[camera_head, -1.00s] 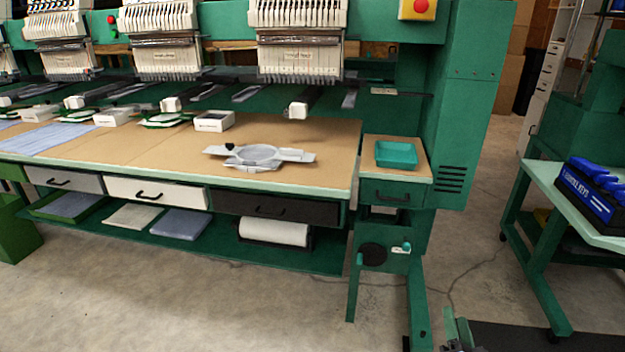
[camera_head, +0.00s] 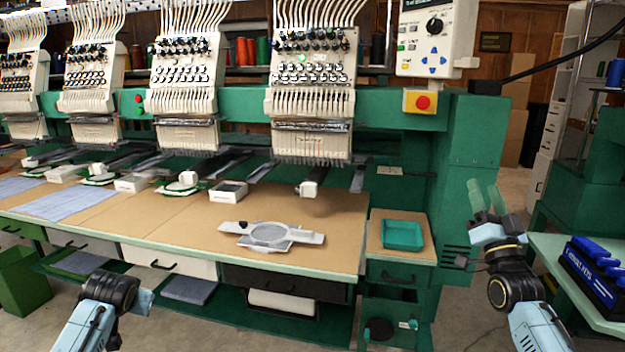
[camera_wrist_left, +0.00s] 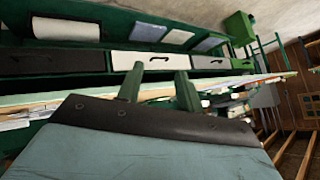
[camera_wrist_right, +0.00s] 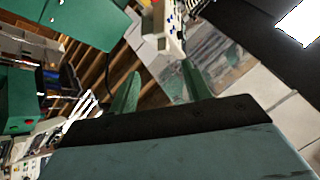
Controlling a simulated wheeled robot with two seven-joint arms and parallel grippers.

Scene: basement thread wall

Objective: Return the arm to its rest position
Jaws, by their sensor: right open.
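My right arm is raised at the right of the head view. Its gripper (camera_head: 487,195) points up in front of the green machine cabinet, with nothing between its fingers. In the right wrist view the right gripper (camera_wrist_right: 160,75) shows its two green fingers spread apart. My left arm shows only in part at the lower left of the head view, and its fingers cannot be made out there. In the left wrist view the left gripper (camera_wrist_left: 160,77) has its fingers apart and empty, with the drawers of the machine table beyond.
A grey hoop frame (camera_head: 271,235) lies on the tan table (camera_head: 180,237). A teal tray (camera_head: 402,236) sits on the small side shelf. A green side bench (camera_head: 560,245) with a blue-topped box (camera_head: 590,270) stands close to my right arm. A green bin (camera_head: 22,285) stands at the left.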

